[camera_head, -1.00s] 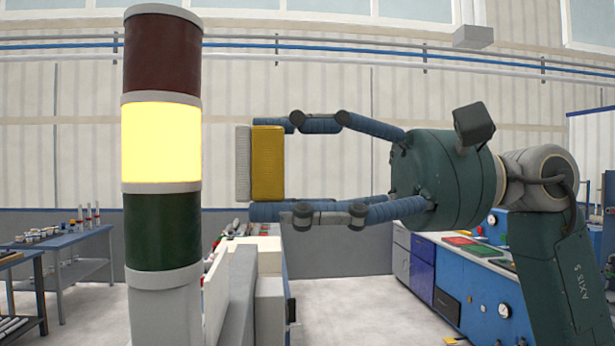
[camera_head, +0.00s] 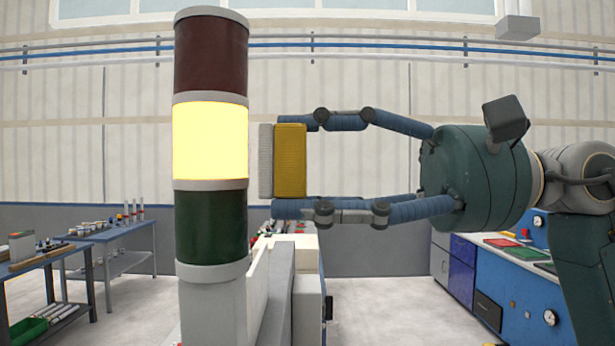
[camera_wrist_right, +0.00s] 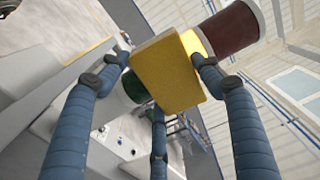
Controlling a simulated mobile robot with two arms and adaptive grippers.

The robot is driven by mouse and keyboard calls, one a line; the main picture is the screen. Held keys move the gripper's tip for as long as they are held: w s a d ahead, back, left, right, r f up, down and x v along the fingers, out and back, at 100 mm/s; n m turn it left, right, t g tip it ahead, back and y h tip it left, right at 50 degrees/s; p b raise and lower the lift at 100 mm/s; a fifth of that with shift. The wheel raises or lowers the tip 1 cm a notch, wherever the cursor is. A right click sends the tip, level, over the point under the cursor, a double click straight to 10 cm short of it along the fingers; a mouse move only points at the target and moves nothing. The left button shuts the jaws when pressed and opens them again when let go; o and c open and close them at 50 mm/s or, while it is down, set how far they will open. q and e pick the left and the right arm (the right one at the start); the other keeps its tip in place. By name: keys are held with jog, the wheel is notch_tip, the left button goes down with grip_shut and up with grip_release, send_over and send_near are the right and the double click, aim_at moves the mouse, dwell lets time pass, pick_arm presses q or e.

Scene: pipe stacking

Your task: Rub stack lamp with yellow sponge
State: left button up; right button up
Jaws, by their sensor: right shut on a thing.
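The stack lamp (camera_head: 211,140) stands upright left of centre in the head view, with a dark red top, a lit yellow middle and a dark green section below. My right gripper (camera_head: 292,163) is shut on the yellow sponge (camera_head: 290,160), which has a pale grey face turned toward the lamp. The sponge is level with the lit yellow section, and a narrow gap shows between them in the head view. In the right wrist view the sponge (camera_wrist_right: 167,72) sits between the blue fingers and partly covers the lamp (camera_wrist_right: 232,30). My left gripper is not in view.
A white and grey machine body (camera_head: 290,290) stands beside the lamp's base. Blue workbenches (camera_head: 110,235) with small parts stand at the left. A blue cabinet (camera_head: 515,290) with gauges stands at the right. Open floor (camera_head: 385,310) shows between.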

jog(key=shift+a, duration=1.05)
jog(key=shift+w+r+p, duration=0.1)
jog(key=shift+w+p, duration=0.25)
jog(key=shift+w, duration=0.2)
jog(key=shift+w+d+p, duration=0.15)
jog(key=shift+w+p, duration=0.35)
jog(key=shift+w, duration=1)
jog(key=shift+s, duration=0.1)
jog(key=shift+s+f+b, duration=0.2)
jog(key=shift+s+b, duration=0.35)
jog(key=shift+b, duration=0.05)
jog(key=shift+s+b, duration=0.6)
jog(key=shift+s, duration=0.8)
jog(key=shift+a+r, duration=0.1)
jog(key=shift+a, duration=0.1)
